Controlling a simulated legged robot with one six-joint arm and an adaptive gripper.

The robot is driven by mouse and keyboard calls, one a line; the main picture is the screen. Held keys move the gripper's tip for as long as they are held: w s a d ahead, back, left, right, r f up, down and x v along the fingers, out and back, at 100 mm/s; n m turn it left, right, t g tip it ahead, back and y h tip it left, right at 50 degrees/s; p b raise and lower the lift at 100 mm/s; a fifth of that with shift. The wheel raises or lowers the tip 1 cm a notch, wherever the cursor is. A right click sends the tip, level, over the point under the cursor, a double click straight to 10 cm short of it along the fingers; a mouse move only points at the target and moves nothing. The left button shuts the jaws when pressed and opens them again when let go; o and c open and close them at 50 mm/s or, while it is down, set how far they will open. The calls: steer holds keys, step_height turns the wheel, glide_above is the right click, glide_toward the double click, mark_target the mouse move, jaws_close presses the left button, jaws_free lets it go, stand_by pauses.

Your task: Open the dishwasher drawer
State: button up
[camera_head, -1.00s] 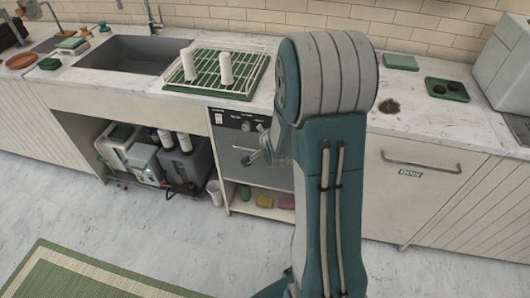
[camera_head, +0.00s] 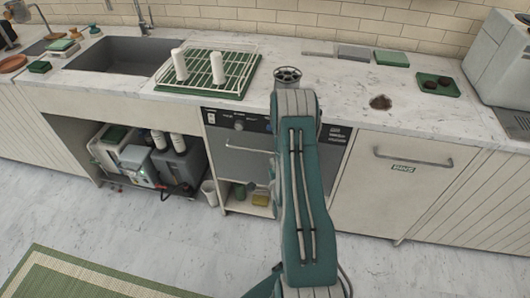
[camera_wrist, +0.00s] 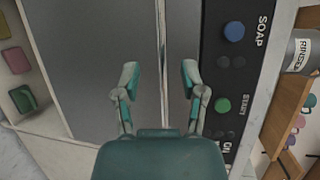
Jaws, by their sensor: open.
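The dishwasher (camera_head: 232,165) stands under the counter, with a dark control panel (camera_head: 236,119) above its grey front. The drawer looks shut. Its bar handle (camera_head: 246,148) runs across the front below the panel; my arm covers its right part. In the wrist view the handle (camera_wrist: 163,40) shows as a thin upright bar left of the panel (camera_wrist: 228,75). My gripper (camera_wrist: 160,80) is open and empty, its fingers on either side of the bar in the picture. I cannot tell if the fingertips reach past it. My gripper is hidden behind my arm in the head view.
An open shelf under the dishwasher holds a yellow sponge (camera_head: 261,199). A bin drawer (camera_head: 390,190) with its own handle is at the right. A green dish rack (camera_head: 208,92) stands on the counter above. The floor (camera_head: 190,245) in front is clear.

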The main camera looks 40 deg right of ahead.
mark_target(267, 152)
steer(key=x, duration=0.9)
steer(key=shift+w+d, duration=0.1)
steer(key=shift+w, duration=0.15)
steer(key=shift+c, duration=0.4)
jaws_close()
